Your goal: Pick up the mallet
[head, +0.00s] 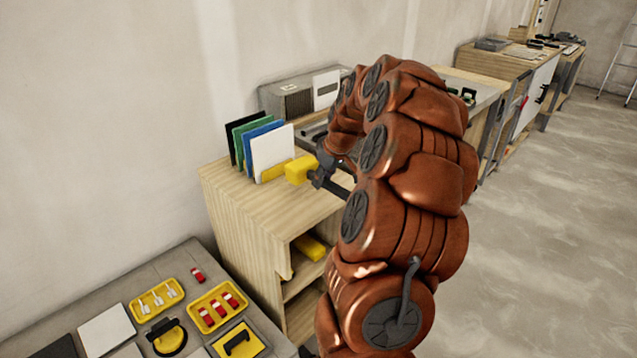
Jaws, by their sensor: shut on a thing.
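The mallet (300,170) shows a yellow block-shaped head, with a dark part behind it that looks like its handle. It is above the top of a light wooden cabinet (240,200), in front of a rack of upright panels. My gripper (321,177) is shut on the mallet just right of its yellow head. My orange-brown arm hides part of the gripper and the area behind it. I cannot tell how far the mallet is from the cabinet top.
The rack holds several coloured panels (271,150). A grey workbench (90,295) at lower left carries yellow trays (217,306) with red and white pieces, a round suction tool (167,339) and tiles. Another wooden cabinet (500,65) stands behind. Open floor (545,240) lies to the right.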

